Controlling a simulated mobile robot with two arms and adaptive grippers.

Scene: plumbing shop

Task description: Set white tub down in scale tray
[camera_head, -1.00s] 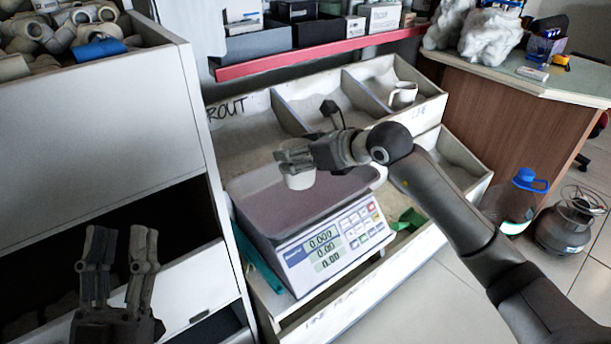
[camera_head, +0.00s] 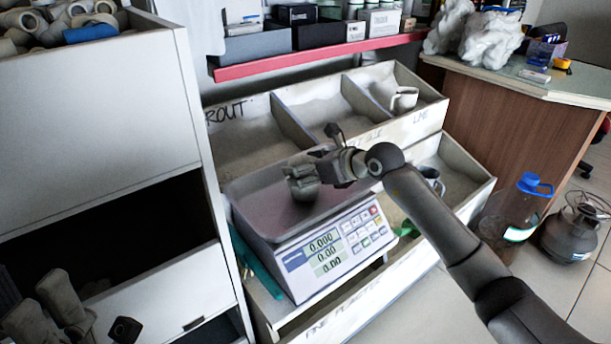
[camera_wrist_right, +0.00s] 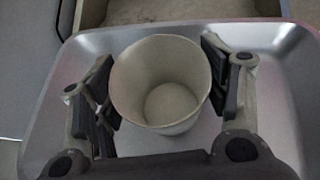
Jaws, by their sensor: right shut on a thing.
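The white tub (camera_wrist_right: 165,105) is upright and looks empty in the right wrist view, with a finger of my right gripper (camera_wrist_right: 158,58) on either side. In the head view my right gripper (camera_head: 302,182) is over the scale tray (camera_head: 255,197) and mostly hides the tub. The tray's metal surface (camera_wrist_right: 275,100) surrounds the tub in the wrist view. I cannot tell whether the tub's base touches it. The scale (camera_head: 325,250) shows zeros. At the bottom left of the head view, a dark tip (camera_head: 125,330) may be my left gripper; its opening is unclear.
A red-edged shelf (camera_head: 320,54) runs above. A white cabinet (camera_head: 95,120) stands left. A blue-capped bottle (camera_head: 515,215) and dark canister (camera_head: 573,228) are on the floor at right.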

